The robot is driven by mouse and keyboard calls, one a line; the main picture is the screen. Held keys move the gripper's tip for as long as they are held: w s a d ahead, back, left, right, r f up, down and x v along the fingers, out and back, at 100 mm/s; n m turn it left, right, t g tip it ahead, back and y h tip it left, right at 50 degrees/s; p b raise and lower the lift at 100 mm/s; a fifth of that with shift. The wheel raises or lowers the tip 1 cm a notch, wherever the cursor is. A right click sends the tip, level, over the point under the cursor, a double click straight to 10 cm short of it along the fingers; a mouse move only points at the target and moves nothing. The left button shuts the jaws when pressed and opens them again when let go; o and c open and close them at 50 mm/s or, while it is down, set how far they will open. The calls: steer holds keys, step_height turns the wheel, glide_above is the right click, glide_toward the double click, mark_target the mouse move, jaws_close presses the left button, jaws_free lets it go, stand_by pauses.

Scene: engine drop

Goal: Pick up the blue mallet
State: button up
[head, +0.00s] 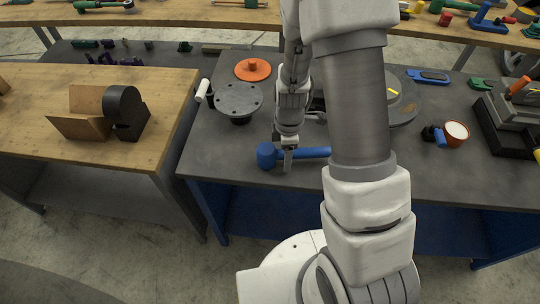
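The blue mallet (266,156) lies on the dark grey tabletop (228,160) near its front edge. Its head is at the left and its handle runs right until my arm covers its end. My gripper (288,163) points down over the handle, just right of the head. A finger shows in front of the handle and hides a short piece of it. I cannot tell whether the fingers are closed on the handle or apart around it.
A grey round flange (238,98) and an orange disc (252,70) stand behind the mallet. A white cylinder (202,90) is at the left edge. An orange cup-like part (456,133) lies right. A wooden bench (60,165) adjoins left.

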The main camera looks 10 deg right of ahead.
jaws_close()
stand_by(0.3)
stand_by(1.1)
